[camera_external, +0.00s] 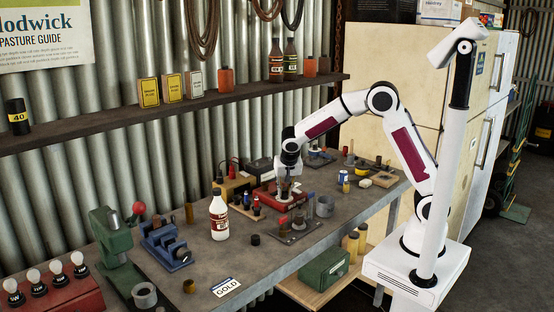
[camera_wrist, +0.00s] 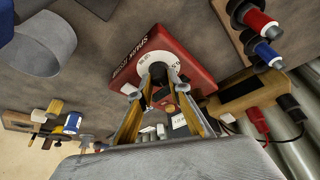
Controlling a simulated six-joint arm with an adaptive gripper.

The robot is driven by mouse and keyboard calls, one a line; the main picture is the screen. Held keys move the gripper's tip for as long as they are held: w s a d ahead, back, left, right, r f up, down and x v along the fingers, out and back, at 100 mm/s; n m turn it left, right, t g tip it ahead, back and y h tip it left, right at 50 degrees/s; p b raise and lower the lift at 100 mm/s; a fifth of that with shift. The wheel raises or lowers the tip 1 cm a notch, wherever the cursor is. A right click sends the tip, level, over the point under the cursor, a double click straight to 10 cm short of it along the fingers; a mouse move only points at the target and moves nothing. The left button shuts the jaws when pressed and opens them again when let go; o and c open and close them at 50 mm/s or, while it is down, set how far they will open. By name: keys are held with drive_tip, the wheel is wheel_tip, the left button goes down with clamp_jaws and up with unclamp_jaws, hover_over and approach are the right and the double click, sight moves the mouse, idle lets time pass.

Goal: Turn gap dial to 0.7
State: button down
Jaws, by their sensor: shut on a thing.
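The red box with white lettering (camera_wrist: 140,40) carries the gap dial, a pale round face (camera_wrist: 147,64) with a dark knob (camera_wrist: 159,73). In the wrist view my gripper (camera_wrist: 161,88) has its two fingers closed on the sides of the knob. The dial's marks are too small and partly covered to read its setting. In the external view the red box (camera_external: 264,196) stands on the workbench, and my gripper (camera_external: 286,184) reaches down onto it from above. The dial itself is hidden there by the gripper.
A white bottle (camera_external: 219,218) stands to the left on the workbench (camera_external: 258,262). A plate with several parts (camera_external: 294,234) lies in front of the box, beside a grey cylinder (camera_external: 325,207). A yellow meter (camera_wrist: 243,93) and a rack with red and blue parts (camera_wrist: 264,40) are close by.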

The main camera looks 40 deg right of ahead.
idle(0.4)
drive_tip(key=c, duration=1.9)
unclamp_jaws()
drive_tip(key=shift+r, duration=0.15)
drive_tip(key=shift+s+a+r, duration=0.2)
drive_tip(key=shift+r, duration=0.3)
drive_tip(key=v, duration=0.4)
drive_tip(key=shift+s+a+f, duration=0.15)
drive_tip(key=shift+s+a, duration=0.05)
drive_tip(key=shift+s, duration=0.1)
drive_tip(key=s+a, duration=0.2)
drive_tip(key=s, duration=0.1)
drive_tip(key=s+a, duration=0.2)
drive_tip(key=s, duration=0.1)
drive_tip(key=s+a, duration=0.2)
drive_tip(key=s, duration=0.1)
drive_tip(key=shift+s+a+f, duration=0.1)
drive_tip(key=shift+a, duration=0.05)
